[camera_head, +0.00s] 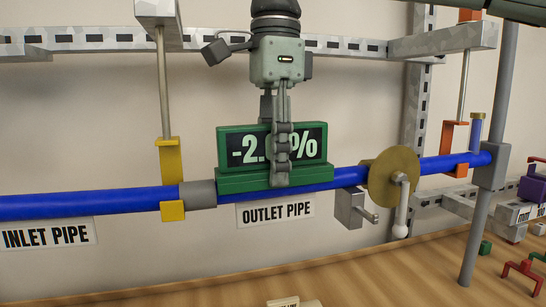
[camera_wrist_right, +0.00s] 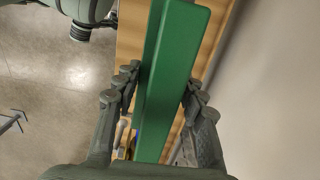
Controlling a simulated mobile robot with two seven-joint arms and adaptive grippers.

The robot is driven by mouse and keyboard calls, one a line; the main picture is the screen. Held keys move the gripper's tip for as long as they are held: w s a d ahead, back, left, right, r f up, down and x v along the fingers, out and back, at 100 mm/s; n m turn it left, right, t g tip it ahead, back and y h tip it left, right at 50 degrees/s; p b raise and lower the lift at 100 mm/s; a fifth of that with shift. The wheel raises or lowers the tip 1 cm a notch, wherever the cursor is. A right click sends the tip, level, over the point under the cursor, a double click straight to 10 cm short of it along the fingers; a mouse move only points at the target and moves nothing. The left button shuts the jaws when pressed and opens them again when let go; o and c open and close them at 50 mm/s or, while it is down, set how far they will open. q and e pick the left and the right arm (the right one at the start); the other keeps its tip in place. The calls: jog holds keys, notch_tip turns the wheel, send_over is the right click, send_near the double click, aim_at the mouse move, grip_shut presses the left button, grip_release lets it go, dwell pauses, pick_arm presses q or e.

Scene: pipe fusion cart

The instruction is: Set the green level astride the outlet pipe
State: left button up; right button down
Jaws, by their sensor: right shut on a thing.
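The green level (camera_head: 232,178) has a dark display reading about "-2._%", with a digit hidden behind my gripper. It sits at the blue outlet pipe (camera_head: 319,186), above the "OUTLET PIPE" label, its base along the top of the pipe; I cannot tell whether it touches. My right gripper (camera_head: 281,170) comes down from above and is shut on the level near its middle. In the right wrist view the level (camera_wrist_right: 175,75) runs between the two fingers (camera_wrist_right: 160,95). My left gripper is not in view.
A grey coupling (camera_head: 199,194) and yellow hanger (camera_head: 169,165) are left of the level. A brass disc with a crank handle (camera_head: 392,180) is to its right. The blue inlet pipe (camera_head: 80,203) continues left. A wooden bench (camera_head: 200,283) lies below, with small red and green parts at right.

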dwell(0.3)
jog(key=c, duration=0.8)
grip_release()
jog(key=shift+r, duration=0.1)
notch_tip(320, 180, up, 12)
jog(key=shift+w+d+f, duration=0.1)
